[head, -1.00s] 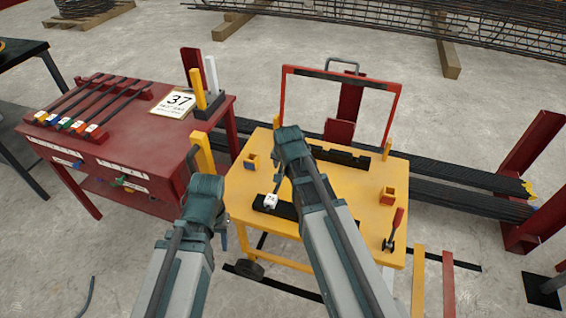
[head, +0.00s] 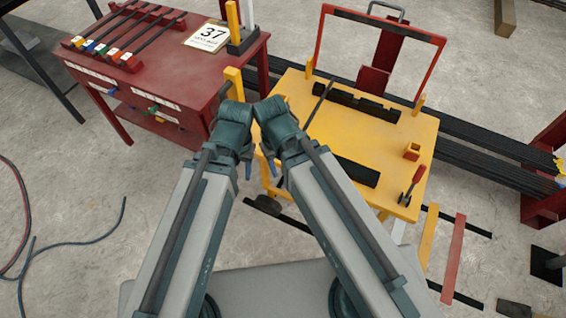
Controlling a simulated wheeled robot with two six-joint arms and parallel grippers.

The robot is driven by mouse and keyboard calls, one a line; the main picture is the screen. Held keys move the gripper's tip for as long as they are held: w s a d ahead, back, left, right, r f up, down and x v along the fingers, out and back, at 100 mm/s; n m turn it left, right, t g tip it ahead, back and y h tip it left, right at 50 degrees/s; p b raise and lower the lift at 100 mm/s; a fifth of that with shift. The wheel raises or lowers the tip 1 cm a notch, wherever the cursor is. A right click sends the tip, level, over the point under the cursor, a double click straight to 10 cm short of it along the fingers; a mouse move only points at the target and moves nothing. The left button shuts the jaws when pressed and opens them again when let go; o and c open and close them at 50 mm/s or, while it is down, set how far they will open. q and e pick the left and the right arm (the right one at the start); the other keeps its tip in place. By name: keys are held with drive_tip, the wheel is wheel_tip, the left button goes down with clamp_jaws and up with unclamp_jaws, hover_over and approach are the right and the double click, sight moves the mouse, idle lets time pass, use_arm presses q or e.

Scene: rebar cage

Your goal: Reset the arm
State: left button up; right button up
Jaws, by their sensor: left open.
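My two arms rise from the bottom of the head view, and their wrists meet side by side in front of the yellow cart's left edge. My left gripper (head: 248,170) points down below its wrist and is mostly hidden; its jaws are open, with nothing seen in them. My right gripper is hidden behind its own wrist and forearm. The yellow cart (head: 405,140) carries black slotted bars (head: 352,102). A thin dark rod (head: 320,104) slants over the cart top, its near end hidden behind my right arm.
A red table (head: 190,88) at left holds several capped rods (head: 125,38) and a sign marked 37 (head: 211,35). Cables (head: 75,245) lie on the floor at left.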

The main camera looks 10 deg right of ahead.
wheel_tip(320, 180, up, 10)
drive_tip(key=p, duration=1)
drive_tip(key=shift+r, duration=0.25)
